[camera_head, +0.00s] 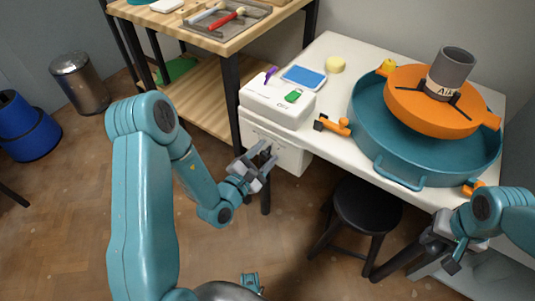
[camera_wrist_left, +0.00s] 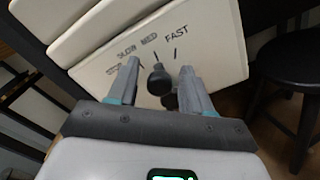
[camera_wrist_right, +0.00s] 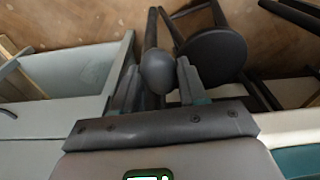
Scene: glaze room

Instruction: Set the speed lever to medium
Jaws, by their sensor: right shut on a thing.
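The speed lever (camera_wrist_left: 158,82) is a black knob on a white panel (camera_wrist_left: 210,55) in the left wrist view. Marks reading SLOW, MED and FAST, and a partly hidden one, arc above it. The knob appears near the MED tick, though the slant makes this uncertain. My left gripper (camera_wrist_left: 160,85) is open around the lever, with gaps on both sides; in the head view the left gripper (camera_head: 264,162) is at the white cabinet front. My right gripper (camera_wrist_right: 156,80) is shut on a dark round knob (camera_wrist_right: 157,70) on a dark bar; the right gripper (camera_head: 452,250) also shows below the table's right side.
A white box (camera_head: 270,108) with purple and green controls sits on the white table (camera_head: 330,105). A teal basin (camera_head: 365,125) holds an orange wheel (camera_head: 405,100) and grey cylinder (camera_head: 452,65). A black stool (camera_head: 368,207) stands below. A wooden bench (camera_head: 235,35) is behind.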

